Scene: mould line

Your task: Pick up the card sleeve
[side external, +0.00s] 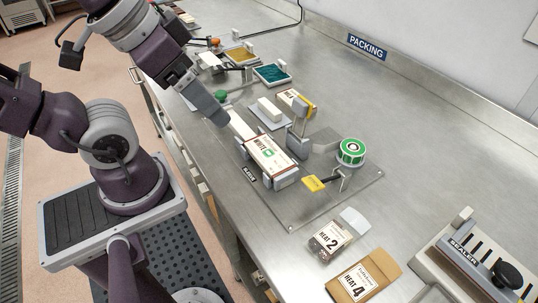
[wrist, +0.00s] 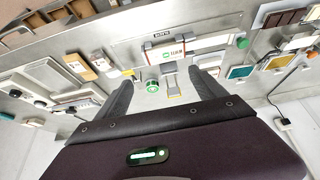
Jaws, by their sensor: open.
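The card sleeve (side external: 272,158) is a white box shape with brown bands and a label reading WHITE. It lies on a grey fixture on a clear plate, and a pale bar (side external: 241,126) extends from its far-left end. In the wrist view the sleeve (wrist: 168,51) shows beyond my fingers, with its green mark visible. My gripper (side external: 218,115) is above the bench, up and left of the sleeve in the side view. In the wrist view my gripper (wrist: 161,80) has its fingers wide apart with nothing held. It appears clear of the sleeve.
A grey upright post (side external: 297,138) and a green-and-white roll (side external: 351,152) stand beside the sleeve, with a yellow tag (side external: 314,183) near it. Packets HEAT 2 (side external: 331,237) and HEAT 4 (side external: 364,276) lie near the front. A sealer (side external: 478,262) is at right. Bench is clear toward the back right.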

